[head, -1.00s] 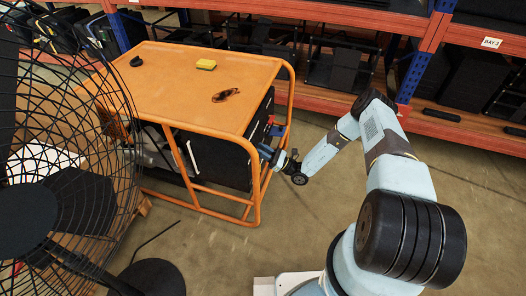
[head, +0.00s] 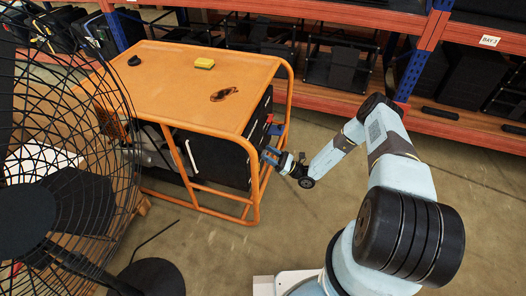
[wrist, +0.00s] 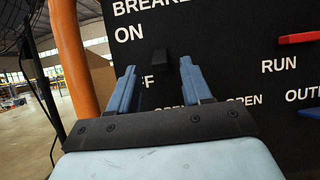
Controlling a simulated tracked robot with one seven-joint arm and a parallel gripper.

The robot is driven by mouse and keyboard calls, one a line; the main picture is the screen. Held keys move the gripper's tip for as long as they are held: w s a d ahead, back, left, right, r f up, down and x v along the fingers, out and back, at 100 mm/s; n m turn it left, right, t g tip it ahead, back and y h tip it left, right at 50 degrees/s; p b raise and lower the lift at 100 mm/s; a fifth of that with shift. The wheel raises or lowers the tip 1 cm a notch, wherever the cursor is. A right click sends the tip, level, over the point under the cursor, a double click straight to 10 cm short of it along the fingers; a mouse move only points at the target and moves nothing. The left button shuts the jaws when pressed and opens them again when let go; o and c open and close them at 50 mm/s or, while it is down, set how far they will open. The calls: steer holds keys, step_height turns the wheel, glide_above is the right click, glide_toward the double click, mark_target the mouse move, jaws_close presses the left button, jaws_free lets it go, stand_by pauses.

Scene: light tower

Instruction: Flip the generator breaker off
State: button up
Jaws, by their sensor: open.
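The generator (head: 205,85) is a box in an orange tube frame with an orange top. Its black control panel (wrist: 235,60) fills much of the wrist view, with the label "BREAKER", cut off at the top, and "ON" and a partly hidden "OFF" below. A small black breaker lever (wrist: 160,66) stands out from the panel beside these labels; I cannot tell its setting for sure. My gripper (wrist: 158,76) is open, its two blue fingers either side of the lever in the picture and apart from it. In the head view my gripper (head: 273,157) is just outside the panel side.
An orange frame post (wrist: 75,55) stands close left of my gripper. A red lever (wrist: 300,38) near "RUN" and a blue one (wrist: 309,112) are on the panel's right. A large fan (head: 65,150) is at left, shelving (head: 440,125) behind. Floor to the right is clear.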

steer(key=v, duration=0.9)
steer(key=shift+s+d, duration=0.15)
steer(key=shift+d, duration=0.05)
steer(key=shift+f, duration=0.15)
